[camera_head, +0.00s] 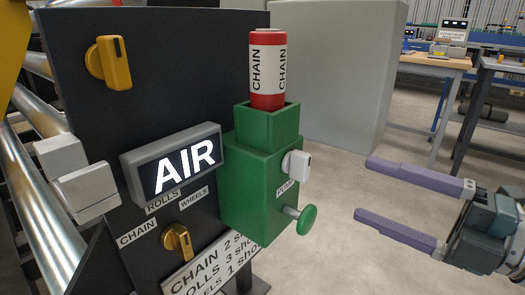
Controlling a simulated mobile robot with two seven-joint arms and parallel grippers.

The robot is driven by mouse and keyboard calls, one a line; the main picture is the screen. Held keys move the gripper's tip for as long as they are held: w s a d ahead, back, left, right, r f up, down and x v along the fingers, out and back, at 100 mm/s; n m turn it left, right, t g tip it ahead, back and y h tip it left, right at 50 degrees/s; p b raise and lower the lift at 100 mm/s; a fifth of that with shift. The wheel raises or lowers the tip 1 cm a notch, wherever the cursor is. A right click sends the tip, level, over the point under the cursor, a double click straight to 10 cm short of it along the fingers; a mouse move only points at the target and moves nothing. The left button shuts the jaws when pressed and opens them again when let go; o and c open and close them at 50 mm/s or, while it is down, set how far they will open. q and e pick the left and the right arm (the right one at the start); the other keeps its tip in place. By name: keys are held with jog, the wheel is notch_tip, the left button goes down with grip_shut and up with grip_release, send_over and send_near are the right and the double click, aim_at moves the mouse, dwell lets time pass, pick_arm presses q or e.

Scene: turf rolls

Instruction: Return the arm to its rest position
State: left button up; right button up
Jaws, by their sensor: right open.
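My right gripper (408,206) is at the right of the head view. Its two purple fingers point left and are spread apart, with nothing between them. It is apart from the green box (258,190) on the dark panel, with a gap of floor between. A red and white canister (268,68) marked CHAIN stands upright in the top of the green box. A green push knob (306,219) on a metal stem and a white block (297,164) are on the box's right side. My left gripper is not in view.
The dark panel (188,70) carries a lit AIR sign (172,162) and yellow knobs (108,62). Metal rollers (38,195) lie at the left. A grey cabinet (345,70) stands behind. Workbenches (430,62) are at the back right. The floor between the box and my right gripper is clear.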

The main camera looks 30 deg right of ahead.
notch_tip(320, 180, up, 12)
jog(key=w+d+f+m+g+h+p, duration=0.1)
jog(key=w+m+g+h+p, duration=0.15)
jog(key=m+h+p, duration=0.9)
jog(key=s+a+r+m+g+y+p, duration=0.5)
jog(key=s+a+r+m+g+p, duration=0.5)
jog(key=s+p, duration=0.6)
notch_tip(320, 180, up, 38)
jog(key=w+a+p, duration=0.1)
jog(key=p, duration=3.8)
jog(key=shift+w+f+n, duration=0.15)
jog(key=shift+w+n, duration=0.15)
jog(key=shift+n, duration=0.15)
jog(key=shift+g, duration=0.25)
